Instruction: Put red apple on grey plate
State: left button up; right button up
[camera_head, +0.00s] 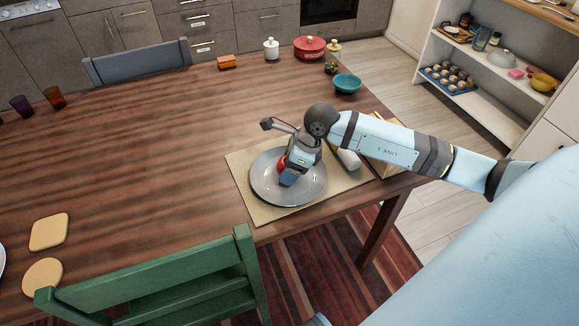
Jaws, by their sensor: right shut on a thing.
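The grey plate (308,190) lies on a beige placemat near the table's front right corner. My right gripper (287,174) is over the plate, pointing down, and is shut on the red apple (281,163). Only a small red part of the apple shows at the left side of the fingers; the gripper hides the rest. The apple is at or just above the plate's surface; I cannot tell if it touches. My left gripper is not in view.
The placemat (240,168) also bears a pale rolled item (347,158) under my right arm. A teal bowl (347,83) and a red pot (309,47) stand at the back. A green chair (160,285) is at the front edge. The table's middle is clear.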

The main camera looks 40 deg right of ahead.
jog(key=shift+f, duration=0.2)
jog(key=o, duration=1)
jog(key=shift+r, duration=0.1)
jog(key=shift+r, duration=0.1)
jog(key=shift+r, duration=0.2)
jog(key=p+v, duration=0.1)
jog(key=v, duration=1)
jog(key=shift+s+d+r, duration=0.1)
jog(key=shift+d+r, duration=0.05)
jog(key=shift+r, duration=0.2)
